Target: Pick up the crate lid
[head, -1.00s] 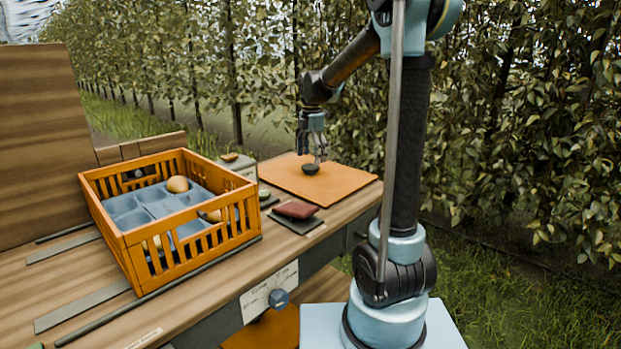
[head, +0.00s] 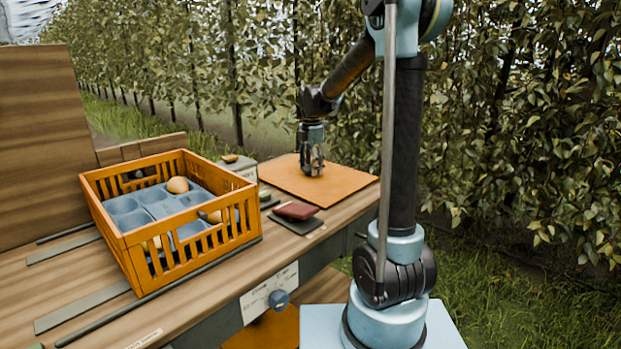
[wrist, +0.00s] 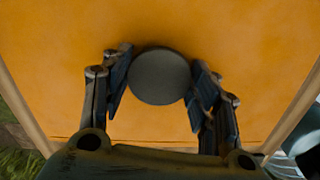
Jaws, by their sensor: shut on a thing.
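The crate lid (head: 285,180) is a flat orange panel lying at the right end of the wooden bench. It fills most of the wrist view (wrist: 60,60), with its round dark knob (wrist: 160,78) near the middle. My gripper (head: 313,172) is down at the knob and shut on it, one finger on each side. In the head view my fingers hide the knob. The lid looks flat on the bench. The orange slatted crate (head: 190,260) stands open on the bench to the left, with a grey-blue divided tray (head: 125,206) inside.
A few pears, one being a tan pear (head: 178,185), lie in the crate. Between crate and lid are a dark red object (head: 296,210) on a dark pad and a grey box (head: 240,166). A wooden panel (head: 40,140) rises at the left. Leafy rows stand behind.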

